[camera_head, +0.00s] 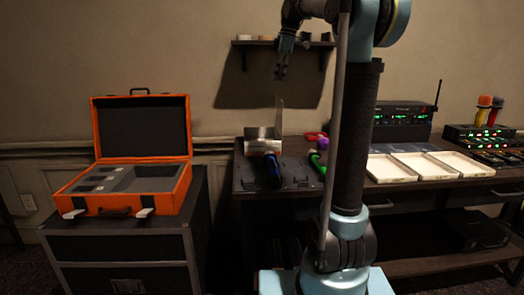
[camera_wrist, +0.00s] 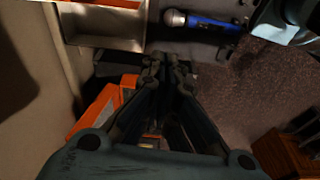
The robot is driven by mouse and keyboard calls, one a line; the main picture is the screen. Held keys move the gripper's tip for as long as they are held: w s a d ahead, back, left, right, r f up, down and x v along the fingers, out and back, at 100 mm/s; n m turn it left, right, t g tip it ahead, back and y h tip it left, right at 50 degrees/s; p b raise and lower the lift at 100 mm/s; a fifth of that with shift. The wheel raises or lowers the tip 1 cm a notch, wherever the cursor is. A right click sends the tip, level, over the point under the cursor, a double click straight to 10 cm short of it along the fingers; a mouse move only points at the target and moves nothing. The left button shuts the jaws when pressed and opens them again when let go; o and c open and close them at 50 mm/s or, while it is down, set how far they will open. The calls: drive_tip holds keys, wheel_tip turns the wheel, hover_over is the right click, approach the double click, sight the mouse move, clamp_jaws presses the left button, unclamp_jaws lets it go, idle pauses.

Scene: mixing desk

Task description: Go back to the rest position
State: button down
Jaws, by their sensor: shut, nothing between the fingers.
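My gripper (camera_head: 281,72) hangs in the air, fingers downward, in front of the wall shelf and above the left part of the desk (camera_head: 240,185). It is shut and empty. In the wrist view its fingertips (camera_wrist: 168,62) are together. A blue microphone (camera_head: 273,168) lies on the dark mat below it, by a shiny metal box (camera_head: 262,146). The microphone also shows at the top of the wrist view (camera_wrist: 205,23), beside the metal box (camera_wrist: 105,35). A green microphone (camera_head: 317,164) lies close to my arm, which hides part of the desk.
An open orange case (camera_head: 128,205) stands on a dark cabinet (camera_head: 120,245) at left. Pale trays (camera_head: 388,168) lie on the desk's right side, before a receiver with an antenna (camera_head: 402,121). The wall shelf (camera_head: 262,42) is close behind my gripper. Open air lies to its left.

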drive_tip(key=s+d+f+m, duration=0.4)
drive_tip(key=s+f+m, duration=0.2)
drive_tip(key=s+f, duration=0.6)
drive_tip(key=s+d+f+m+t+h, duration=0.1)
drive_tip(key=s+d+f+m, duration=0.3)
drive_tip(key=s+f, duration=0.8)
drive_tip(key=s+d+f+m+t+h, duration=0.1)
drive_tip(key=s+d+f+m, duration=0.3)
drive_tip(key=s+f+m, duration=0.3)
drive_tip(key=s+f, duration=0.5)
drive_tip(key=f, duration=0.4)
drive_tip(key=shift+f+m, duration=0.2)
drive_tip(key=shift+m, duration=0.2)
drive_tip(key=shift+a, duration=0.1)
